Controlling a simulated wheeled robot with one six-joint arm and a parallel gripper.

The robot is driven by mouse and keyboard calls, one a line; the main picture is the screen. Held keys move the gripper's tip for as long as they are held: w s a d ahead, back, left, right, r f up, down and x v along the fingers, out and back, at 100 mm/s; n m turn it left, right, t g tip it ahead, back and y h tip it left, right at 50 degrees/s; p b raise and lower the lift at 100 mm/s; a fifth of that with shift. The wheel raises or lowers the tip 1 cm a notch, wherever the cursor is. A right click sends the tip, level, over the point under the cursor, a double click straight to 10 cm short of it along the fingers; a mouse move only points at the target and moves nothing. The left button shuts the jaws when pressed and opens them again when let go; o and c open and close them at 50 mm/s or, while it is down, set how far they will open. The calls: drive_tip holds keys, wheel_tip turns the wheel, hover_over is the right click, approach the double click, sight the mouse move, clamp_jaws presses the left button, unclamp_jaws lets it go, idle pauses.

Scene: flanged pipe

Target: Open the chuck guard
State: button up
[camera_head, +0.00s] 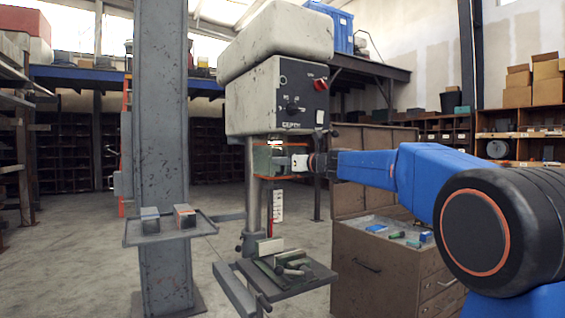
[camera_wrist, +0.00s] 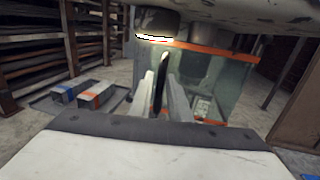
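The chuck guard (camera_head: 263,160) is a see-through panel with orange edges below the drill press head. In the wrist view the guard (camera_wrist: 222,82) fills the upper middle and right, around the chuck area. My gripper (camera_head: 291,162) is at the right side of the guard in the head view. In the wrist view the two pale fingers of my gripper (camera_wrist: 160,92) stand apart, with a dark upright bar (camera_wrist: 159,86) between them. I cannot tell whether they press on it.
The drill press head (camera_head: 277,95) is above the guard, with a vise on the table (camera_head: 300,285) below. A steel post (camera_head: 162,70) with a small tray (camera_head: 140,238) stands left. A brown cabinet (camera_head: 385,262) stands right, below my arm.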

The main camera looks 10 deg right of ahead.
clamp_jaws()
drive_tip(key=shift+d, duration=0.15)
